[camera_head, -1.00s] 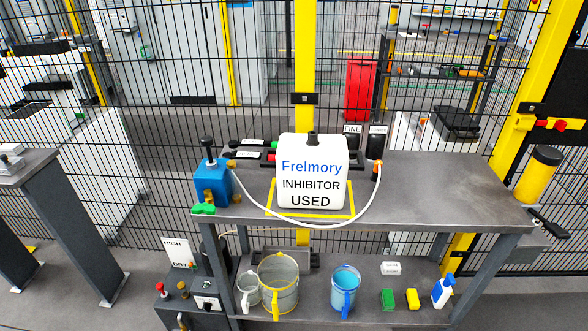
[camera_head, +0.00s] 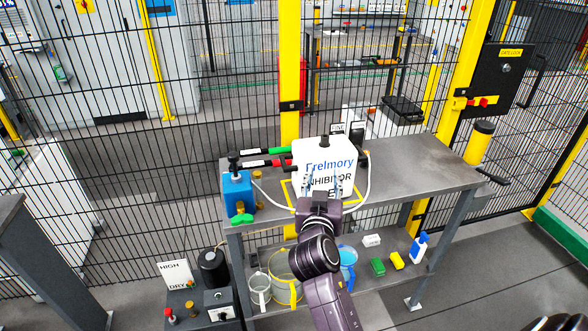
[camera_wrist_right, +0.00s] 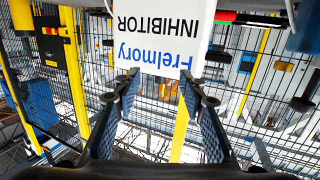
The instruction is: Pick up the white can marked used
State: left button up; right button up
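The white can (camera_head: 322,157) marked "Frelmory INHIBITOR" stands upright on the grey table, inside a yellow outlined square (camera_head: 289,190). Its black cap is on top. In the right wrist view the can (camera_wrist_right: 165,30) appears upside down at the top, beyond the open fingertips (camera_wrist_right: 160,85). I cannot tell whether they touch it.
A blue container (camera_head: 238,192) stands left of the can, with a pale hose looping past the can's front. Red- and green-handled tools (camera_head: 266,162) lie behind. The table's right side (camera_head: 420,170) is clear. The lower shelf holds jugs, sponges and a spray bottle (camera_head: 418,248). A mesh fence runs behind.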

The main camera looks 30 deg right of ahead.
aim_at(325, 141)
jog(key=shift+m+t+h, duration=0.3)
jog(key=shift+h, duration=0.1)
jog(key=w+d+r, duration=0.1)
jog(key=w, duration=0.1)
jog(key=w+d+r+p, duration=0.1)
jog(key=w, duration=0.1)
jog(key=w+d+r+p, duration=0.1)
jog(key=w+d, duration=0.1)
jog(key=shift+r, duration=0.15)
jog(key=shift+w+d+p, duration=0.3)
jog(key=shift+w+d, duration=0.05)
jog(key=shift+w, duration=0.1)
jog(key=shift+w+d+r+p, duration=0.1)
jog(key=shift+w+d+p, duration=0.15)
jog(key=shift+w+p, duration=0.2)
jog(key=p+x, duration=0.1)
jog(key=x, duration=0.2)
jog(key=shift+w+a, duration=0.1)
jog(key=shift+a, duration=0.05)
jog(key=shift+w+d+f, duration=0.2)
jog(key=shift+w+d, duration=0.15)
jog(key=shift+w, duration=0.1)
grip_shut()
